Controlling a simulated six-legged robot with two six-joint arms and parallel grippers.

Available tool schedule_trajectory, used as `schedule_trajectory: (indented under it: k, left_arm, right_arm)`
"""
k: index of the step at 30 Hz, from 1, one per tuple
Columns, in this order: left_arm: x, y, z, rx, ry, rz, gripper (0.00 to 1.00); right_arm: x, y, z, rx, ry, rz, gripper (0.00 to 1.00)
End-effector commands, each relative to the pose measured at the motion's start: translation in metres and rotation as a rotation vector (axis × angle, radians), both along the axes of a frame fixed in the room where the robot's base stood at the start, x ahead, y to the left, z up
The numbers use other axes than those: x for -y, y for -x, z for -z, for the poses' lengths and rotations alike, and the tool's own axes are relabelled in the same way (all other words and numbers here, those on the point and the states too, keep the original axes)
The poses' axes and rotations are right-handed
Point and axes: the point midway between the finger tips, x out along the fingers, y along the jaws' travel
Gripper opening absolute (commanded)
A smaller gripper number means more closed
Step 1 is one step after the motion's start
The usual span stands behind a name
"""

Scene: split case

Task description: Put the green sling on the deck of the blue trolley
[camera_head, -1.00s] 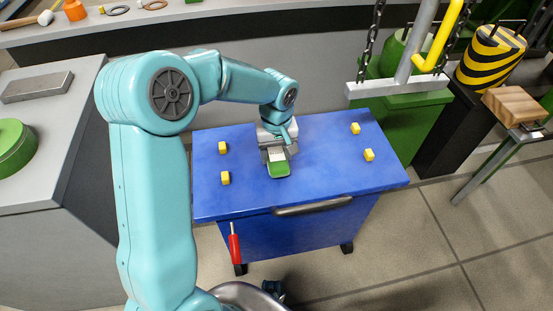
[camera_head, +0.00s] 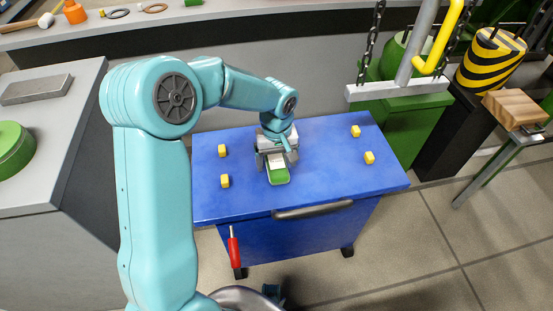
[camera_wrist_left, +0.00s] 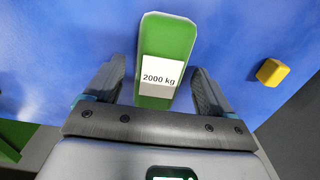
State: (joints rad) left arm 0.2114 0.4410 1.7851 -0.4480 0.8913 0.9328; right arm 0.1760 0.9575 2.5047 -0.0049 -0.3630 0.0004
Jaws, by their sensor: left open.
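The green sling (camera_head: 280,176) with a white label lies on the blue deck of the trolley (camera_head: 330,150). In the left wrist view the sling (camera_wrist_left: 168,42) shows its "2000 kg" label, and blue deck surrounds it. My left gripper (camera_head: 276,158) is just over the sling's far part. Its fingers (camera_wrist_left: 160,88) stand apart on either side of the sling, with visible gaps between them and it. The sling's far end is hidden by the gripper in the head view. My right gripper is not in view.
Several yellow blocks (camera_head: 370,158) stand on the deck around the sling. A grey beam on chains (camera_head: 398,90) hangs behind the trolley at the right. A grey bench with a green round object (camera_head: 12,148) is at the left. A red-handled tool (camera_head: 234,250) hangs at the trolley's front.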

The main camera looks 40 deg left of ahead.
Motion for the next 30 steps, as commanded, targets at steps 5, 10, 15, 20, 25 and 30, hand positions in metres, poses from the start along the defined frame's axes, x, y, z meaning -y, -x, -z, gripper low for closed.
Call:
schedule_trajectory:
  k: [5, 10, 15, 20, 25, 30]
  left_arm:
    - [0.000, -0.001, -0.041, 0.006, -0.001, -0.001, 0.84]
    - [0.000, -0.001, -0.081, 0.006, -0.001, 0.000, 0.84]
    - [0.000, -0.001, -0.107, 0.005, 0.000, -0.001, 0.84]
    - [0.000, 0.000, -0.116, 0.002, 0.001, 0.000, 0.84]
    - [0.000, 0.000, -0.116, 0.001, 0.000, 0.000, 0.84]
    - [0.000, 0.000, -0.116, 0.001, 0.000, 0.000, 0.84]
  right_arm:
    - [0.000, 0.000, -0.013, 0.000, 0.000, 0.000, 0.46]
    - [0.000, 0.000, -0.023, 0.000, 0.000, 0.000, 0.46]
    - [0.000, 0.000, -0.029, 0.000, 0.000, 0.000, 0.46]
    - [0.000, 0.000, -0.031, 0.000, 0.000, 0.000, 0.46]
    - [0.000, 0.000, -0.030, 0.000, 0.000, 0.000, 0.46]
    - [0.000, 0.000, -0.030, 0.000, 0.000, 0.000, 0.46]
